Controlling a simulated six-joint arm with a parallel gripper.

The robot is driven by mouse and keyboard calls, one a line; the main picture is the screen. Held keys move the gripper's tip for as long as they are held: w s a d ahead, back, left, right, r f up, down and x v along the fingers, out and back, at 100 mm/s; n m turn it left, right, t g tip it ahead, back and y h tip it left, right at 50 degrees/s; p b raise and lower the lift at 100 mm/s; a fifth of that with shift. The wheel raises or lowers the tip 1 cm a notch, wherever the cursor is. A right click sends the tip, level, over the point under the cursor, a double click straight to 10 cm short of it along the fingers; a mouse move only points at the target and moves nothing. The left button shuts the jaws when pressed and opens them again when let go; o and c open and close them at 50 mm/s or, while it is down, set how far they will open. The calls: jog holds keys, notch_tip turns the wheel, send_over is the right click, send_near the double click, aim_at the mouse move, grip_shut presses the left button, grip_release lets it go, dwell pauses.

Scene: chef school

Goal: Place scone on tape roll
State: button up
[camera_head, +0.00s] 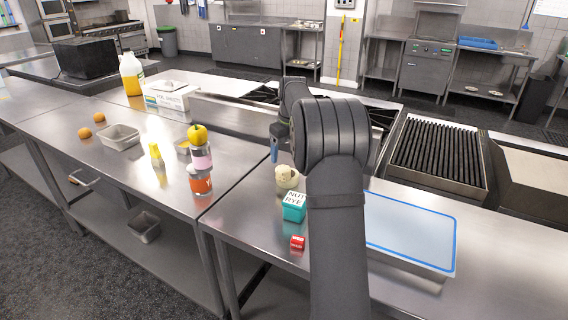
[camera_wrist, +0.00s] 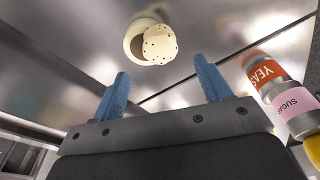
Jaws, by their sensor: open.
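A cream scone with dark specks (camera_wrist: 160,44) shows at the top of the wrist view. It overlaps a plain cream tape roll (camera_wrist: 133,38) and appears to rest on it, off-centre; the exact contact cannot be told. In the head view the scone (camera_head: 283,171) and the tape roll (camera_head: 289,183) form one small pale cluster on the right-hand counter. My gripper (camera_wrist: 162,85) is open, with nothing between its blue fingers, and apart from the scone. In the head view a blue finger (camera_head: 274,152) shows just above and left of the cluster; my arm hides the rest.
Stacked tins (camera_head: 200,180) with a yellow item on top stand left, across a counter seam.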

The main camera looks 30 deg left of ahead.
aim_at(283, 168)
jog(key=r, duration=0.5)
jog(key=shift+s+d+r, duration=0.1)
jog(key=shift+s+d, duration=0.05)
jog(key=shift+d, duration=0.2)
jog(key=f, duration=0.4)
jog(key=a+f, duration=0.1)
jog(key=f, duration=0.7)
jog(key=shift+w+a+f, duration=0.3)
jog(key=shift+w+a, duration=0.05)
notch_tip(283, 168, up, 3)
jog(key=shift+f, duration=0.1)
jog(key=shift+r, duration=0.8)
